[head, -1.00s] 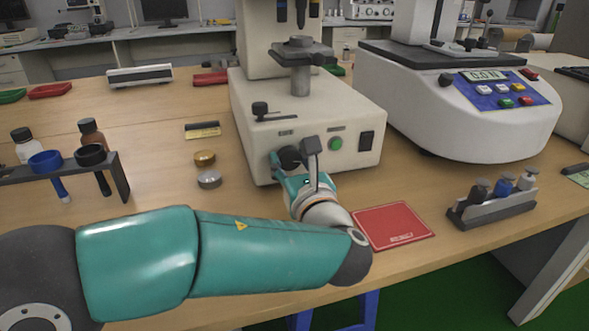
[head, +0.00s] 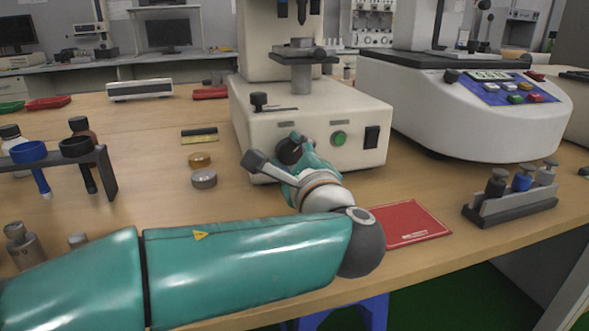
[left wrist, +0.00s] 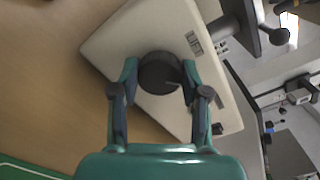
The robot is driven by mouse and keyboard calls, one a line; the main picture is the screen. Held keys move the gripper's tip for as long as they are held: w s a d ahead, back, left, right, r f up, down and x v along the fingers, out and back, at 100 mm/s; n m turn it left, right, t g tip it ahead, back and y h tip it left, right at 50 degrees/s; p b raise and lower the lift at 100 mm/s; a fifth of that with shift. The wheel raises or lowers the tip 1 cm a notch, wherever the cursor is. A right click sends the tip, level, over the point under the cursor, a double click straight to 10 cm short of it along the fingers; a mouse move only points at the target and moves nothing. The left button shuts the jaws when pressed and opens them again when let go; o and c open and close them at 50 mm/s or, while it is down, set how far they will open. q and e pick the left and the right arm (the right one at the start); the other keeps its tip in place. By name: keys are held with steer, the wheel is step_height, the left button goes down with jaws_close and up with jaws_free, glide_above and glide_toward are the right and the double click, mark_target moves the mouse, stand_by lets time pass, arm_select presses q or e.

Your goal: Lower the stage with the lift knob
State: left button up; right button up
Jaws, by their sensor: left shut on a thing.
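The hardness-tester-like machine (head: 350,105) stands on the bench with its grey stage (head: 298,58) on a column above the cream base. The dark round lift knob (head: 288,151) is on the left of the base's front face. My left gripper (head: 297,155) reaches it from the front and is shut on it. In the left wrist view the knob (left wrist: 160,72) sits between the two fingers of the left gripper (left wrist: 159,84), which partly cover its sides. My right gripper is not in view.
A red mat (head: 412,224) lies right of my left wrist. Two small discs (head: 203,179) lie left of the tester.

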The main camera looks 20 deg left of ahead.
arm_select(q)
steer(key=shift+d+f+n+b, duration=0.1)
steer(key=shift+f+n+b, duration=0.2)
steer(key=shift+n+b, duration=0.45)
steer(key=shift+n, duration=1.05)
steer(key=n, duration=0.2)
steer(key=shift+r+n, duration=0.1)
steer(key=shift+n, duration=1.6)
steer(key=o, duration=1.1)
steer(key=shift+o, duration=0.2)
